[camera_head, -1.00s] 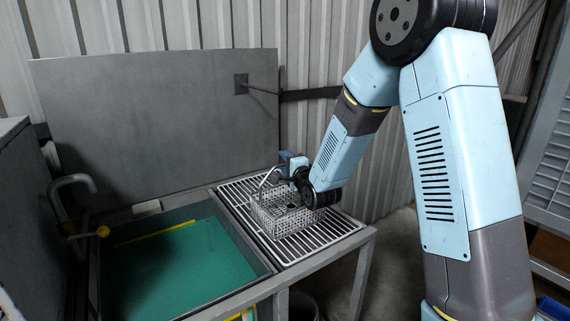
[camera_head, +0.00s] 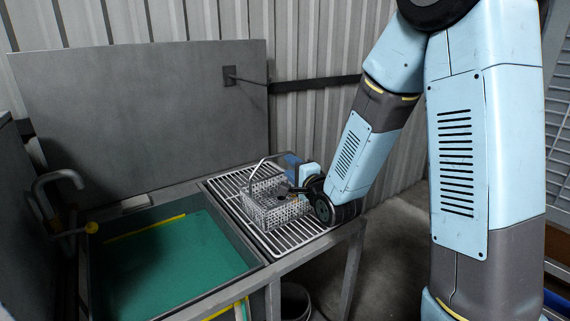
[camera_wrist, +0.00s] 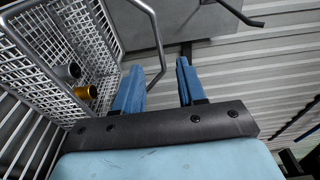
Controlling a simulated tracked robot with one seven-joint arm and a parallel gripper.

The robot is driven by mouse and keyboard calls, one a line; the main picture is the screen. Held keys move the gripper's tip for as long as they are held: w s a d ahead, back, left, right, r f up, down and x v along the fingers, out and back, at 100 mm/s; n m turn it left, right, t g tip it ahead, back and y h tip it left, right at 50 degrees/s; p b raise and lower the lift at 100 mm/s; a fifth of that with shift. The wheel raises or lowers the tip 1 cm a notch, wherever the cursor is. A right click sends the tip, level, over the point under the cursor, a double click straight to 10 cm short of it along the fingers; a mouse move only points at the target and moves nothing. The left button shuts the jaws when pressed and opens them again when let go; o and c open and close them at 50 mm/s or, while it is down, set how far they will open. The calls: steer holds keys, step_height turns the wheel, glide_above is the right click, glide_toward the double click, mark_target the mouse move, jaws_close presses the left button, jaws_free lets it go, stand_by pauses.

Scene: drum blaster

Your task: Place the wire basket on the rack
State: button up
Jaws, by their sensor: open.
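The wire basket (camera_head: 282,213) is a metal mesh basket with a raised bent handle. It sits on the slatted metal rack (camera_head: 318,231) beside the sink. In the wrist view the basket (camera_wrist: 105,50) fills the left side, with a grey and a brass-coloured small part inside. My gripper (camera_head: 292,165) is at the basket's right side near the handle. In the wrist view its two blue fingers (camera_wrist: 160,72) are apart and hold nothing. The handle's end reaches beside the left finger; whether it touches is unclear. The rack's bars (camera_wrist: 25,135) show at lower left.
A sink basin with a green bottom (camera_head: 170,255) lies left of the rack. A bent pipe (camera_head: 58,180) stands at far left. A grey upright panel (camera_head: 140,120) with a rod sticking out is behind. Open floor lies right of the rack.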

steer(key=shift+s+d, duration=0.25)
steer(key=shift+s, duration=0.15)
steer(key=s+d+r+n+g+h, duration=0.2)
steer(key=s+d+r+n+h, duration=0.15)
steer(key=d, duration=0.25)
steer(key=s+d+r+n+g+h, duration=0.3)
steer(key=s+d+r, duration=0.1)
steer(key=d, duration=0.2)
steer(key=s+d+r+n+g, duration=0.1)
steer(key=s+d+n+g, duration=0.1)
steer(key=s, duration=0.8)
steer(key=s+d+r+n+g+h, duration=0.1)
steer(key=s+d+r+n+g, duration=0.1)
steer(key=s, duration=0.9)
steer(key=d+n+g, duration=0.1)
steer(key=d+n, duration=0.1)
steer(key=d, duration=0.1)
steer(key=shift+s+r+g, duration=0.15)
steer(key=shift+r+g, duration=0.05)
steer(key=shift+g, duration=0.1)
steer(key=shift+s+a, duration=0.1)
